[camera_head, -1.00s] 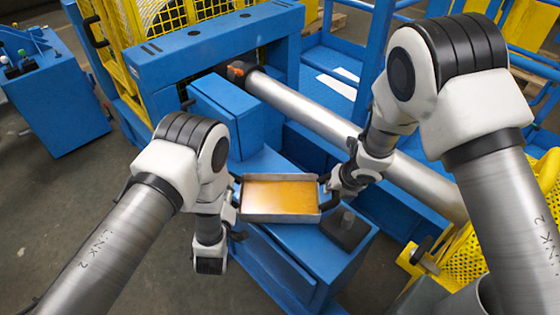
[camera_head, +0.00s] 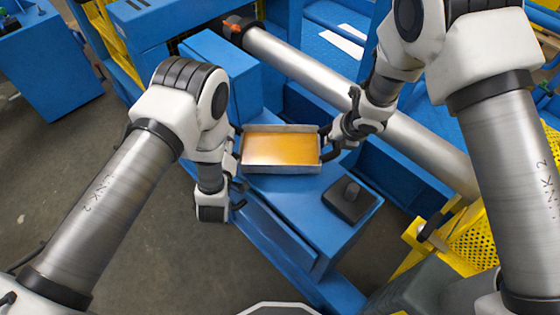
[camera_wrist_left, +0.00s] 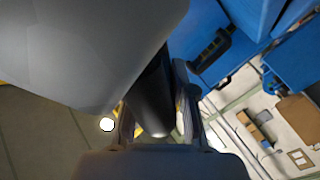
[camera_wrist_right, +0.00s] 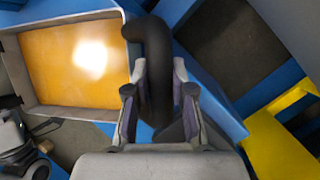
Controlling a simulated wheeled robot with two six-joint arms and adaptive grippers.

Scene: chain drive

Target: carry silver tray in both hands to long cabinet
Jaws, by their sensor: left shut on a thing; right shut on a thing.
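The silver tray (camera_head: 279,169) has low grey walls and an orange inside with nothing lying in it. It is held about level between my grippers in the head view. My left gripper (camera_head: 236,157) is at its left end, partly hidden by my wrist. The left wrist view shows its fingers around a dark handle (camera_wrist_left: 158,95); the tray's grey underside or wall fills the upper left there. My right gripper (camera_head: 328,143) is at the right end. The right wrist view shows its fingers shut on a black curved handle (camera_wrist_right: 158,65) beside the orange tray floor.
A long blue cabinet-like body (camera_head: 300,222) lies under and in front of the tray, with a black block (camera_head: 350,200) on top. A thick silver cylinder (camera_head: 305,75) runs diagonally behind. Yellow mesh (camera_head: 475,245) stands at right. Grey floor is open at left.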

